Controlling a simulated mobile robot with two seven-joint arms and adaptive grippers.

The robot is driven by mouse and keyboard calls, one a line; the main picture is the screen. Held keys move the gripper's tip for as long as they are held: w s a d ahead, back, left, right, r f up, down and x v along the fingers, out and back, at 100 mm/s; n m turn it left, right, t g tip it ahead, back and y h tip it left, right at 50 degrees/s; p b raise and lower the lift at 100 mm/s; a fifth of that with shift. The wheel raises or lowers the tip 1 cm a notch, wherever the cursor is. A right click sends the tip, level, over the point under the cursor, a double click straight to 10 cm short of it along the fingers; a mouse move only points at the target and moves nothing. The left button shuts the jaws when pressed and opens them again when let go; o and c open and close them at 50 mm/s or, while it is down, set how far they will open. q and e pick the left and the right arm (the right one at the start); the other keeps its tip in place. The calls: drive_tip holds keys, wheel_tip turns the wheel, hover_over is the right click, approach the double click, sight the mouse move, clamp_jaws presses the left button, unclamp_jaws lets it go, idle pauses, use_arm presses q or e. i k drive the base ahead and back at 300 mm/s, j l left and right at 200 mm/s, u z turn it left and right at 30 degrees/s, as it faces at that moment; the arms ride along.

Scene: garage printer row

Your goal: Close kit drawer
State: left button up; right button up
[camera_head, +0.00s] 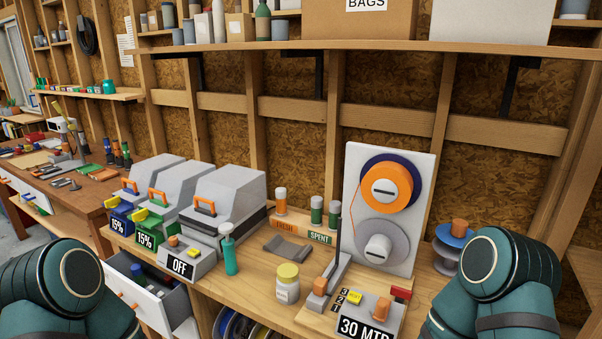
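A white drawer (152,306) under the left part of the wooden bench stands pulled out. Its dark interior shows, with a blue item and other small things inside. An orange handle is on its front. My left arm's teal link partly covers the area at its lower left. Neither gripper shows; only teal arm links come in at the lower left and lower right corners. No label names this drawer as the kit drawer.
Grey lidded machines (228,200) and an OFF box (181,266) stand on the bench above the drawer. A teal bottle (229,254) and yellow-lidded jar (287,284) stand near the front edge. A spool panel (391,210) stands at right. Another bench (90,197) with drawers is at left.

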sight(164, 315)
drive_tip(key=u, duration=1.15)
drive_tip(key=i+j+z, duration=0.1)
drive_tip(key=z, duration=0.6)
drive_tip(key=i+j+z, duration=0.4)
drive_tip(key=j+z, duration=0.25)
drive_tip(key=j, duration=0.15)
drive_tip(key=i+j, duration=0.1)
drive_tip(key=j, duration=0.3)
drive_tip(key=i+j, duration=0.15)
drive_tip(key=j, duration=0.25)
drive_tip(key=i+j+z, duration=0.1)
drive_tip(key=j, duration=0.3)
